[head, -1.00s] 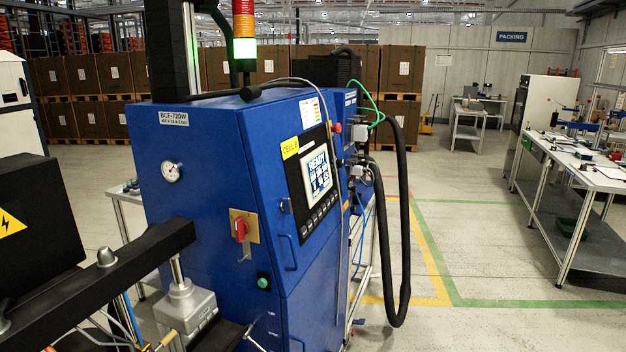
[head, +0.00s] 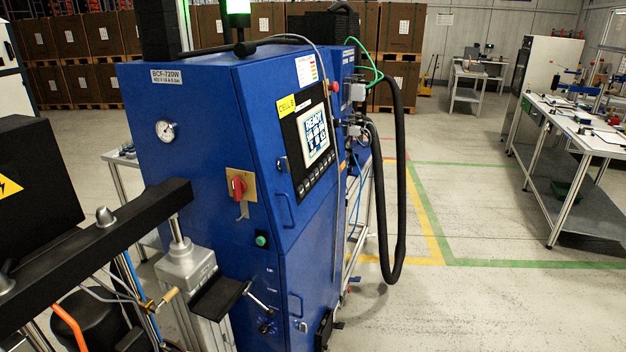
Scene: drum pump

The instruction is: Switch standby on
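The blue drum pump cabinet (head: 215,150) stands left of centre. Its control panel has a lit screen (head: 315,136) reading READY, with smaller marks below that I cannot make out. A row of small dark buttons (head: 318,177) runs under the screen; their labels are too small to read. A red rotary switch (head: 239,186) on a yellow plate and a green round button (head: 261,239) sit on the cabinet front. Neither of my grippers shows in the head view.
A black beam (head: 95,245) with a grey cylinder post crosses the lower left. A black hose (head: 401,190) hangs in a loop right of the cabinet. A workbench (head: 575,130) stands at the right. The floor between (head: 480,215) is clear.

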